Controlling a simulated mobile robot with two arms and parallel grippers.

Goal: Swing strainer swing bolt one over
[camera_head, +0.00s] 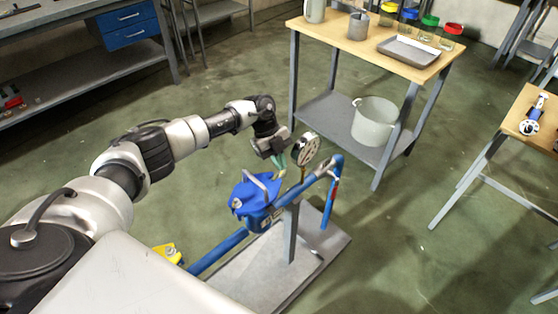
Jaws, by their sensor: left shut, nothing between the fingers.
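The blue strainer (257,198) sits on a blue pipe above a grey base plate (262,268). A bent light-coloured bar lies over its lid. Small bright bolt parts show at the lid's left edge, too small to tell which swing bolt is which. My left gripper (280,164) comes in from the left and is shut and empty, just above the strainer and beside the round pressure gauge (306,149). I cannot tell whether its fingertips touch anything. My right gripper is not in view.
A yellow part (167,252) is on the pipe at the left. A red-handled piece (333,190) hangs at the pipe's right end. A wooden-topped table (340,45) behind holds jars and a tray, with a white bucket (375,121) on its shelf.

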